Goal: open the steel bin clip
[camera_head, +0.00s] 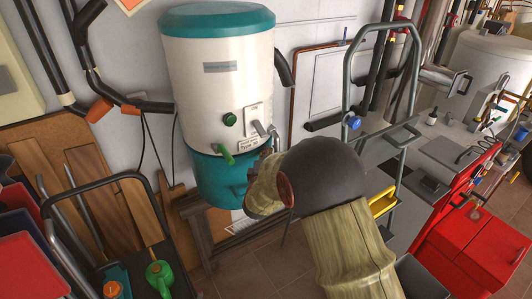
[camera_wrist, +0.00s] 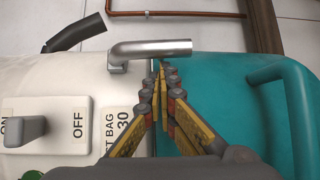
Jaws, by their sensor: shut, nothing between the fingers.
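The steel bin clip (camera_wrist: 152,49) is a bent silver lever in the wrist view. It sits near the seam between the white drum and the teal bin (camera_wrist: 232,92). My gripper (camera_wrist: 161,68) is shut and empty. Its fingertips are close beside the clip's bar, just below it in the wrist picture; I cannot tell whether they touch.
A switch panel (camera_wrist: 45,125) marked OFF and a teal handle (camera_wrist: 288,100) flank the clip. A grey trolley frame (camera_head: 347,80) stands to the right, with a red cabinet (camera_head: 470,255) beyond.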

